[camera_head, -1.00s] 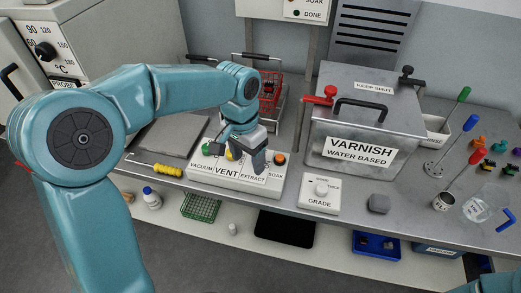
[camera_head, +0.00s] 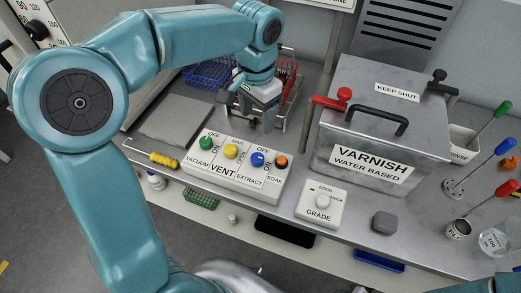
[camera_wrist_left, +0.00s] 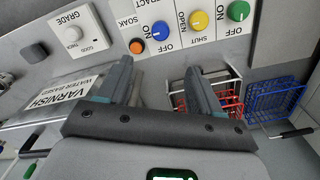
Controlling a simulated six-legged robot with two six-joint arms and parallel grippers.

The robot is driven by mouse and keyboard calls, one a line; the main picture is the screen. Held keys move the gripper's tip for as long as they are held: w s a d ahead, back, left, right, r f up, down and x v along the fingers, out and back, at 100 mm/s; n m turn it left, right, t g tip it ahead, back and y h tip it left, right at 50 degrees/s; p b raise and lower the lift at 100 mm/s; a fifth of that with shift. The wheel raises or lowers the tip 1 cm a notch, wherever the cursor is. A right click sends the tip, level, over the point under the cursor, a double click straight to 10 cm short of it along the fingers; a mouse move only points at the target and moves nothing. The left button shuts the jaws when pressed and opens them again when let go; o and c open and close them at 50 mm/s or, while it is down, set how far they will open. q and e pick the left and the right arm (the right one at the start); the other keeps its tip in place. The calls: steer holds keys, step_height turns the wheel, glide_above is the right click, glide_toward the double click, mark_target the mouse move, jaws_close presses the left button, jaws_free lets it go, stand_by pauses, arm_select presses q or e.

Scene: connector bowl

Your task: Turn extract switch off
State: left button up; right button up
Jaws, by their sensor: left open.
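The extract switch is a blue round knob (camera_head: 257,159) on the white control panel (camera_head: 230,189), with OFF and ON printed beside it. It also shows in the wrist view (camera_wrist_left: 160,30); I cannot tell clearly which way it points. A green vacuum knob (camera_head: 206,143) and a yellow vent knob (camera_head: 231,151) sit to its left, and an orange soak button (camera_head: 281,161) to its right. My left gripper (camera_head: 258,124) is open and empty, behind and above the panel, apart from the blue knob. My right gripper is out of view.
A metal varnish tank (camera_head: 375,130) with a red-handled valve (camera_head: 344,94) stands to the right. A red wire basket (camera_head: 287,80) and a blue basket (camera_head: 208,72) stand behind. A grade dial box (camera_head: 320,206) and a yellow-handled tool (camera_head: 163,159) flank the panel.

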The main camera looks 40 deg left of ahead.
mark_target(257, 157)
arm_select(q)
step_height(257, 157, down, 16)
steer(key=shift+s+r, duration=0.1)
steer(key=shift+r, duration=0.15)
steer(key=shift+s+a, duration=0.1)
steer(key=shift+s, duration=0.1)
steer(key=shift+w, duration=0.2)
steer(key=c, duration=1.1)
